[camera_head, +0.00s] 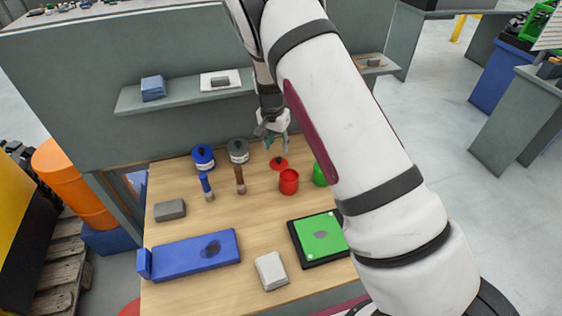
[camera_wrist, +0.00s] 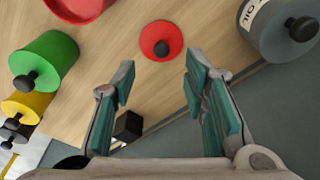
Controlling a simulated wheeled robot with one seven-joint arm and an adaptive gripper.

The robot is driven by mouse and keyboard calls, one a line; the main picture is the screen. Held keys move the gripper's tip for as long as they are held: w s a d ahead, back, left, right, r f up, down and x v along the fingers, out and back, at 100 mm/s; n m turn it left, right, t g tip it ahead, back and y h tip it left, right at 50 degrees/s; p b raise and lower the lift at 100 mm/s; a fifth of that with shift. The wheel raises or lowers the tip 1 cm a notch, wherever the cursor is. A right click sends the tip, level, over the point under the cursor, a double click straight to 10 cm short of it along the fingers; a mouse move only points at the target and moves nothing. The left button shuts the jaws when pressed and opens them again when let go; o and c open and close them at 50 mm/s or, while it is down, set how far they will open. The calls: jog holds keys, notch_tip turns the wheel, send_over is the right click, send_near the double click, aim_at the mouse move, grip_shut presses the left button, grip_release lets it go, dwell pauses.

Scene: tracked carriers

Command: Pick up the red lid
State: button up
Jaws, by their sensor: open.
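The red lid (camera_head: 279,162) is a flat red disc with a black knob, lying on the wooden table (camera_head: 225,222) near its back edge. In the wrist view the red lid (camera_wrist: 161,41) lies ahead of the fingers, in line with the gap between them. My gripper (camera_head: 270,141) hangs over the back of the table, just above and behind the lid. In the wrist view my gripper (camera_wrist: 159,78) is open, with nothing between its teal pads. An open red pot (camera_head: 289,181) stands just in front of the lid; part of it (camera_wrist: 78,6) shows in the wrist view.
A grey can (camera_head: 238,151) and a blue can (camera_head: 203,157) stand left of the lid. A green pot (camera_head: 320,175) stands to the right, partly behind my arm. A grey wall with a shelf (camera_head: 185,101) rises behind. Brushes, blocks and boards lie nearer the front.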

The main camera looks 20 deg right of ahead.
aim_at(279, 158)
jog(key=shift+w+d+f+p, duration=0.1)
jog(key=shift+w+f+p, duration=0.1)
jog(key=shift+f, duration=1)
jog(key=shift+w+d+f+p, duration=0.15)
jog(key=shift+f+p, duration=0.1)
jog(key=shift+f, duration=0.9)
jog(key=shift+w+d+f+p, duration=0.1)
jog(key=shift+w+f+p, duration=0.1)
jog(key=shift+f, duration=1)
grip_shut()
